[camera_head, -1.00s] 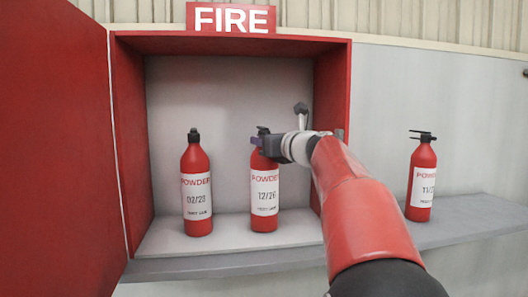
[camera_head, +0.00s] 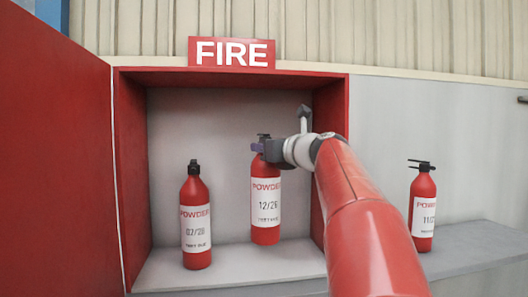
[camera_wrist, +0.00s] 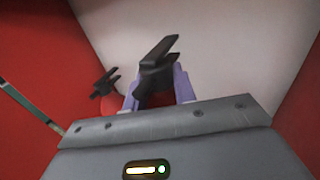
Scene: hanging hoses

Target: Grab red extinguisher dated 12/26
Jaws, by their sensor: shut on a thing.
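The red extinguisher labelled 12/26 (camera_head: 265,207) hangs upright inside the red fire cabinet, its base above the cabinet floor. My gripper (camera_head: 258,147) is shut on its neck, just under the black handle. In the wrist view my gripper's purple fingers (camera_wrist: 157,92) stand on both sides of the black valve and handle (camera_wrist: 155,68). The red body below is mostly hidden there.
A second red extinguisher (camera_head: 195,222), its label reading about 02/28, stands at the left inside the cabinet (camera_head: 337,105). The open red door (camera_head: 55,160) is at the left. A third extinguisher (camera_head: 423,210) stands on the grey ledge (camera_head: 475,245) outside, at the right.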

